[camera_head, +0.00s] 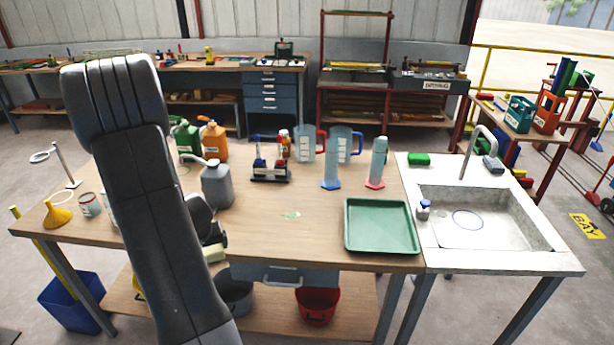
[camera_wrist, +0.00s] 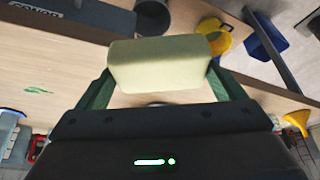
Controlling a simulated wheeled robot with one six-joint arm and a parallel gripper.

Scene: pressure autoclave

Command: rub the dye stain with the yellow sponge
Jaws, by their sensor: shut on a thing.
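The dye stain is a small green smear (camera_head: 291,215) on the wooden tabletop, near the middle of the bench. It also shows at the left of the wrist view (camera_wrist: 38,90). My gripper (camera_wrist: 160,75) is shut on the pale yellow sponge (camera_wrist: 158,62), which spans between its two green fingers. In the head view the sponge (camera_head: 212,253) shows beside my arm at the bench's front edge, left of and nearer than the stain. It is apart from the stain. My arm hides part of my gripper in the head view.
A green tray (camera_head: 381,246) lies right of the stain, before the sink (camera_head: 470,215). A grey jug (camera_head: 216,185), a small rack (camera_head: 270,172) and measuring cylinders (camera_head: 330,170) stand behind the stain. The tabletop right around the stain is clear.

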